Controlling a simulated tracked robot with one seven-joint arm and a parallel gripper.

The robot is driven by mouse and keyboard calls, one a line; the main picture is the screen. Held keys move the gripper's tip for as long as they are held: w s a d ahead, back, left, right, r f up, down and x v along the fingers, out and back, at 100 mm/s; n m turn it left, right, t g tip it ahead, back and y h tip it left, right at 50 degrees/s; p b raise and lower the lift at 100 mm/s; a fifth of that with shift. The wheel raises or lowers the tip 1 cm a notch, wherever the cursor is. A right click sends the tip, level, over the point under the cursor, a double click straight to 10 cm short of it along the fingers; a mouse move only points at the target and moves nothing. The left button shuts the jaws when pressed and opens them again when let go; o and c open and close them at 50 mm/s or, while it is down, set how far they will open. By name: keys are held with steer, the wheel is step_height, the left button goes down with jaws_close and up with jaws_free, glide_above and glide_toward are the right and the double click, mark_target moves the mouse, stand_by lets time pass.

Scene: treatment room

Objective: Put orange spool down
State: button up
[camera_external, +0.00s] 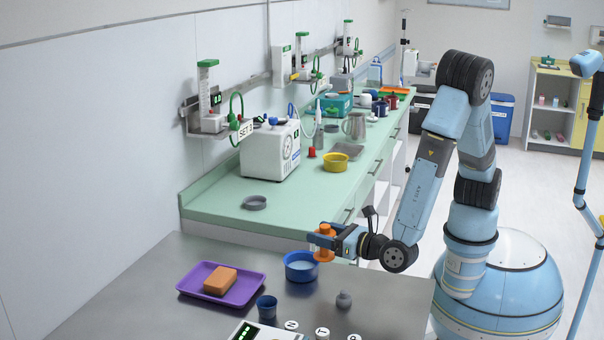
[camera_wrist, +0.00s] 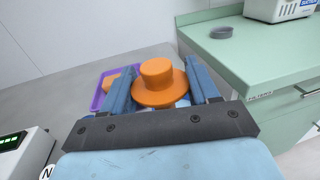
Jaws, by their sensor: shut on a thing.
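The orange spool (camera_external: 325,243) is between the fingers of my gripper (camera_external: 330,240), held above the grey table beside the blue bowl (camera_external: 301,266). In the wrist view the orange spool (camera_wrist: 157,84) stands roughly upright between the two blue fingers of my gripper (camera_wrist: 160,90). My gripper is shut on it. The lower part of the spool is partly hidden by the fingers and the dark bracket in the wrist view. The grey table (camera_external: 185,323) shows bare metal around its items.
A purple tray (camera_external: 252,293) holds an orange block (camera_external: 220,281). A dark blue cup (camera_external: 267,307), a small grey weight (camera_external: 343,299) and a device with a green display (camera_external: 250,334) stand near the front. The green counter (camera_external: 215,203) with a grey dish (camera_external: 255,202) lies behind.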

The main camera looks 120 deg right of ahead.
steer(key=s+d+r+x, duration=0.1)
steer(key=s+r+x, duration=0.1)
steer(key=x, duration=1.3)
steer(key=s+d+r+x, duration=0.1)
steer(key=r+x, duration=0.1)
steer(key=x, duration=1.3)
steer(key=shift+t, duration=0.3)
steer(key=w+d+f, duration=0.1)
steer(key=w+f, duration=0.2)
steer(key=w, duration=0.1)
steer(key=w+d+f, duration=0.2)
steer(key=w+f, duration=0.1)
steer(key=w, duration=0.2)
steer(key=w+d+f, duration=0.1)
steer(key=w+f, duration=0.3)
steer(key=shift+w+d, duration=0.15)
steer(key=shift+w, duration=0.1)
steer(key=shift+f, duration=1.55)
